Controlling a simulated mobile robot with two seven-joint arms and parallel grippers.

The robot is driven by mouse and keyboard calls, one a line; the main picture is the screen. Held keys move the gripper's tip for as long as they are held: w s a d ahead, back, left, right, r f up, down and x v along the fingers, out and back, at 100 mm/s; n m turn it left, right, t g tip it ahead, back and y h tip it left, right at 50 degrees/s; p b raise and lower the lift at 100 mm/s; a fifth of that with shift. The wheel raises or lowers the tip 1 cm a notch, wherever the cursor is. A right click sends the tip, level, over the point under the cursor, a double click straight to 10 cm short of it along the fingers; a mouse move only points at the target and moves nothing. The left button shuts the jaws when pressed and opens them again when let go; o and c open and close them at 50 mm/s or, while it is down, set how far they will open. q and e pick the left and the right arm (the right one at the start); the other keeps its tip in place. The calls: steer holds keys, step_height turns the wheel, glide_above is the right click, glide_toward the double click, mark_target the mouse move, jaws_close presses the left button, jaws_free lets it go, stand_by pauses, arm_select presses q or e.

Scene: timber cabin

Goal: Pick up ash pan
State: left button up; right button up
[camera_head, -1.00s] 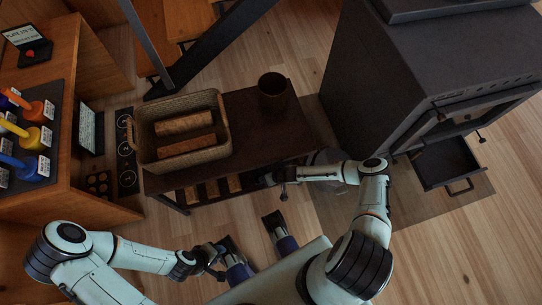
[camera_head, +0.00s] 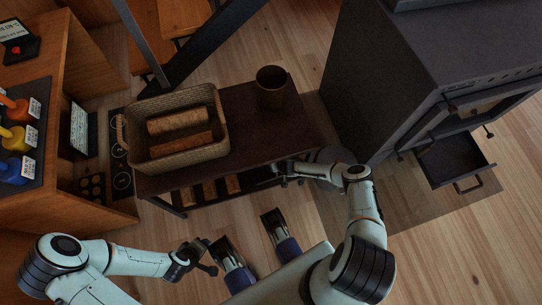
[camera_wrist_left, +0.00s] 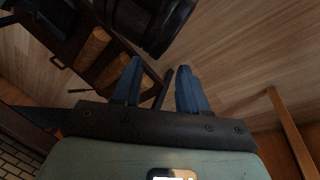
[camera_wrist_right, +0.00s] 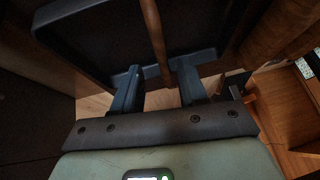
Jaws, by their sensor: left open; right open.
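A dark open pan with a bar handle, which looks like the ash pan (camera_head: 451,158), sticks out from the low front of the stove. My right gripper (camera_head: 272,178) is open at the right end of the low dark bench, well left of that pan. In the right wrist view a dark, rimmed, tray-like thing (camera_wrist_right: 95,45) lies beyond the open fingers (camera_wrist_right: 160,85), with a thin brown bar crossing it. I cannot tell what this is. My left gripper (camera_head: 205,258) is open and empty in front of the bench; its fingers show in the left wrist view (camera_wrist_left: 158,85).
The dark bench (camera_head: 245,125) carries a wicker basket (camera_head: 222,140) of logs and a brown pot (camera_head: 271,88). Logs lie on its lower shelf. The black stove (camera_head: 400,90) stands at right. A wooden counter (camera_head: 60,130) stands at left. Floor before the pan is clear.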

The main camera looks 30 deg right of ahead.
steer(key=b+x, duration=0.2)
steer(key=x, duration=0.2)
steer(key=shift+w+a, duration=0.2)
steer(key=shift+w, duration=0.05)
jaws_close()
arm_select(q)
steer(key=shift+t, duration=0.5)
steer(key=w+a+f, duration=0.2)
steer(key=f, duration=0.1)
steer(key=shift+w, duration=0.4)
steer(key=shift+s+f+y, duration=0.1)
steer(key=shift+s+y, duration=0.05)
steer(key=shift+y, duration=0.15)
arm_select(e)
steer(key=shift+r, duration=0.1)
